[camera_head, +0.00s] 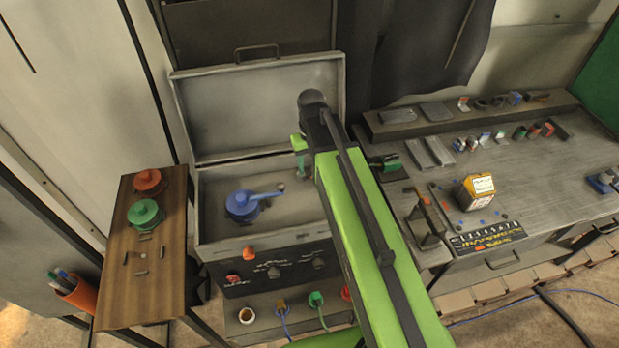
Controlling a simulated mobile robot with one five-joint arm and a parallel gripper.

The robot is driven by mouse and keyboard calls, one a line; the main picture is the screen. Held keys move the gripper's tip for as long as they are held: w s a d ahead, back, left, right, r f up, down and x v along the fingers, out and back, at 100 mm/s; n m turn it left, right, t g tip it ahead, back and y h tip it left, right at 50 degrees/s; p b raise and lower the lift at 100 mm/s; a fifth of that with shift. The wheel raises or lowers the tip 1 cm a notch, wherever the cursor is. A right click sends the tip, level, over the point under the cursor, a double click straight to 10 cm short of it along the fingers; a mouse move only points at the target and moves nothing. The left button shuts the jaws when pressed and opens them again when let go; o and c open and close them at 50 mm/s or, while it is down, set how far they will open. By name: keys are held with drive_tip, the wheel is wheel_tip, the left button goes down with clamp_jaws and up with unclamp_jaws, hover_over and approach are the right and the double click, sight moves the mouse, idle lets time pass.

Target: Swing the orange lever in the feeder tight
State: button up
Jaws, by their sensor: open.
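The feeder appears to be the open grey metal box (215,232) with its lid raised. Inside it sits a blue round fitting with a blue lever (243,204), its handle pointing right. I see no orange lever in the box. An orange-red round fitting (148,181) and a green one (145,213) stand on the wooden side stand at left. My gripper (300,160) is open and appears empty over the right part of the box, right of the blue lever's handle end. My green arm hides the box's right side.
The wooden stand (160,285) holds small dark pieces. The box front has knobs, with plugs and cables below. At right, a grey workbench (455,180) carries an orange-black block (475,192), a numbered strip (487,237) and small parts. The raised lid (255,105) stands behind.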

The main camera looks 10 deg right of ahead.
drive_tip(key=shift+f, duration=0.55)
drive_tip(key=shift+r, duration=0.15)
clamp_jaws()
idle(0.9)
